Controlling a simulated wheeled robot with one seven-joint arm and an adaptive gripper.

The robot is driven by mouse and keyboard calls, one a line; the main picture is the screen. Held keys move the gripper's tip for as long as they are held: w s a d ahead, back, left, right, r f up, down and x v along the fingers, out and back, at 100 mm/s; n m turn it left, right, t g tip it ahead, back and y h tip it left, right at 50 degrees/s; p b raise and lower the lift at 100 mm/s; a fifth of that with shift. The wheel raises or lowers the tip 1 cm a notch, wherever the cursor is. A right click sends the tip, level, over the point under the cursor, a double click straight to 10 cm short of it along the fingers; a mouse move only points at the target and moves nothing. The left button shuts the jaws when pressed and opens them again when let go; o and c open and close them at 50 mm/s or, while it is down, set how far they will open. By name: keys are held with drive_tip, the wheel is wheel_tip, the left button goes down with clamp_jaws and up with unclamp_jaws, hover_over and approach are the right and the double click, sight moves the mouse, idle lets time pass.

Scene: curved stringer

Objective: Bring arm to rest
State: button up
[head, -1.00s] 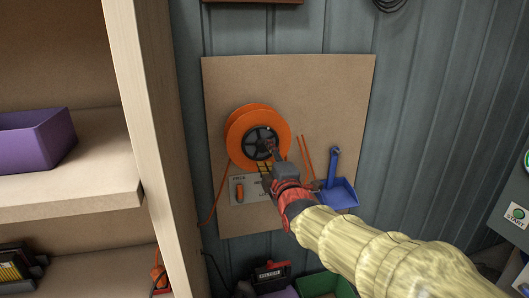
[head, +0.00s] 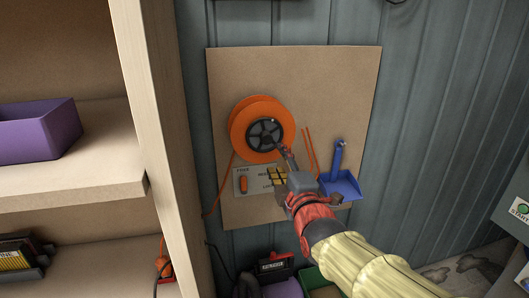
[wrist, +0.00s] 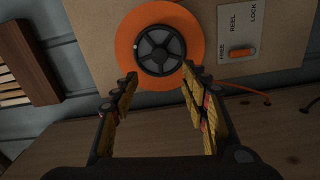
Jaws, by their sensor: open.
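My gripper (head: 281,165) is open and empty, just below and right of the orange reel's hub in the head view. In the wrist view its two fingers (wrist: 160,82) are spread apart, with bare space between them and the reel (wrist: 185,18) beyond their tips. The orange reel (head: 242,124) with its black hub hangs on a tan board. My arm reaches in from the lower right, its yellow sleeve and red cuff in front of the board's lower part.
The tan board (head: 340,85) carries a label plate with an orange lever (head: 244,184) and a blue scoop-like holder (head: 342,184). A shelf unit (head: 130,80) with a purple bin (head: 40,131) stands left. Black-and-red items (head: 276,263) lie below the board. The upper right wall is clear.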

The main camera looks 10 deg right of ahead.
drive_tip(key=s+f+m+g, duration=0.4)
drive_tip(key=f, duration=0.4)
drive_tip(key=s+f+m+g, duration=0.3)
drive_tip(key=s+f+m, duration=0.15)
drive_tip(key=f, duration=0.25)
drive_tip(key=s+f+m+g, duration=0.2)
drive_tip(key=s+m+g, duration=0.3)
drive_tip(key=s, duration=1.5)
drive_tip(key=m, duration=0.3)
drive_tip(key=shift+s+f, duration=0.15)
drive_tip(key=shift+f, duration=0.1)
